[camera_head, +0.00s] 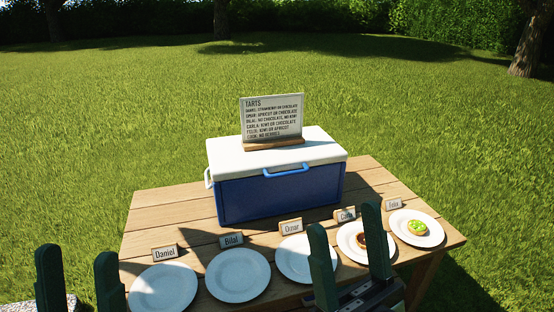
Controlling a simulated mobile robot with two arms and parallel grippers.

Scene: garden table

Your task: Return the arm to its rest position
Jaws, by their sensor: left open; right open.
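My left gripper (80,280) is at the lower left, its two dark green fingers upright and apart, with nothing between them. It is beside the table's left edge. My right gripper (349,262) is at the lower right, fingers apart, in front of the plates. Its fingers partly cover the plate by the Carla card (345,215), which bears a brown tart (361,241). I cannot see anything held in it. The plate by the rightmost card (431,239) bears a green-topped tart (417,227).
The wooden table (150,208) holds a blue cooler (280,193) with a white lid and a tart sign (271,118). Empty plates stand by the Daniel (163,288), Bilal (238,275) and Omar (294,259) cards. Lawn surrounds the table.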

